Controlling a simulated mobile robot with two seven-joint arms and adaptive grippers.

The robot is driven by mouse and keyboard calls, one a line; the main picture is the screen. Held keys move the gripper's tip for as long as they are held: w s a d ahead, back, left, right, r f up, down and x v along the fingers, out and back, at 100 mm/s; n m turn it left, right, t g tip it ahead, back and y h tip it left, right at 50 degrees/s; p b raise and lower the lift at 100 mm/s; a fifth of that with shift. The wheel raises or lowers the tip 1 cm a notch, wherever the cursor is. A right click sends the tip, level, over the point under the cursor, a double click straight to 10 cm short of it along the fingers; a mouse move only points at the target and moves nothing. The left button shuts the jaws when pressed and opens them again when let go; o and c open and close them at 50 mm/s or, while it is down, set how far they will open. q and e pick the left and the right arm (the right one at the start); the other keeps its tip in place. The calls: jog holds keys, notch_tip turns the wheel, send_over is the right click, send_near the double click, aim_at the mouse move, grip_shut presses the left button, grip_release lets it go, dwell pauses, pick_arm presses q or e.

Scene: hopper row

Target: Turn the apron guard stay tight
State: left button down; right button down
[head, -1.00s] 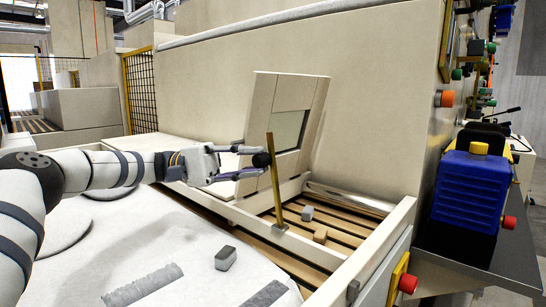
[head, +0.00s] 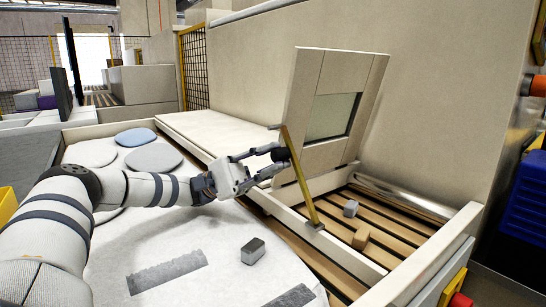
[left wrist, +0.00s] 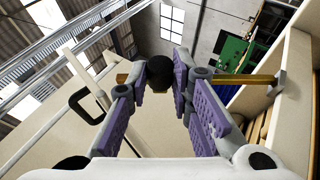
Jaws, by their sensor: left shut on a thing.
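The apron guard (head: 300,105) is a beige panel with a window, standing raised and tilted over the slatted opening. Its stay (head: 300,180) is a brass-coloured bar leaning from a foot on the frame rail up beside the guard. A round black knob (head: 280,154) sits on the upper part of the stay. My left gripper (head: 272,163) is shut on this knob from the left. In the left wrist view the knob (left wrist: 160,72) lies between the fingertips, with the bar (left wrist: 240,79) running across behind it. My right gripper is not in view.
Another grey block (head: 252,251) lies on the pale apron surface (head: 205,240) in front. Flat round pads (head: 154,157) lie farther back. A red button (head: 462,299) is at the lower right.

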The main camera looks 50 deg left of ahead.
pick_arm(q)
jog(key=c, duration=1.4)
grip_release()
jog(key=shift+w, duration=0.1)
